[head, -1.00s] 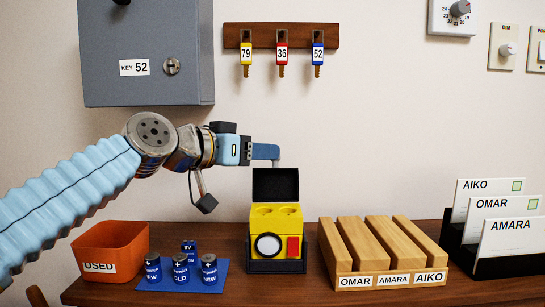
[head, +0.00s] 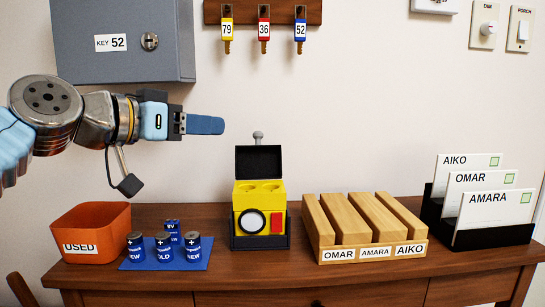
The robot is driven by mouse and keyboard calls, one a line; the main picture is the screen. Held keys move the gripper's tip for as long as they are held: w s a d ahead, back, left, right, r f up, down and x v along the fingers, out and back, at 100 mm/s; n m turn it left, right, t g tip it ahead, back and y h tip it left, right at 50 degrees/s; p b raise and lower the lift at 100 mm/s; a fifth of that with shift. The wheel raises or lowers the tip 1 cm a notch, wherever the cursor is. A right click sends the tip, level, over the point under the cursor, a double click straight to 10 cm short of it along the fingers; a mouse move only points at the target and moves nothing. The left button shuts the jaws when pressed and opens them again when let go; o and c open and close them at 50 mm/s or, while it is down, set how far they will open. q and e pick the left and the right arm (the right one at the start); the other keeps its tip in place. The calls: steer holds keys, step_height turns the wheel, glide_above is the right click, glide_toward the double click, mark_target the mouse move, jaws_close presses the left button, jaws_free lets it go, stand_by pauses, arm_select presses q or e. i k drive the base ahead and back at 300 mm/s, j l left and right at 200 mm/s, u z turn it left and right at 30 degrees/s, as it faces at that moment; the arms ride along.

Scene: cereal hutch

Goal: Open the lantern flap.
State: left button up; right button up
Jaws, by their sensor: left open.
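The yellow lantern (head: 260,200) stands on the wooden table in the head view, with a round white lens and a red button on its front. Its black flap (head: 259,161) stands upright at the back, raised, with a grey knob on top, and the two round wells in the lantern's top show. My left gripper (head: 205,125) is open and empty, up and to the left of the flap and apart from it. My right gripper is not in view.
An orange USED bin (head: 92,232) and several blue batteries on a blue mat (head: 206,250) stand left of the lantern. A slotted wooden rack (head: 325,243) and a black card holder (head: 432,208) stand right. A grey key cabinet (head: 120,60) hangs above.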

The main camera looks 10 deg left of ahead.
mark_target(257, 161)
steer(key=k, duration=1)
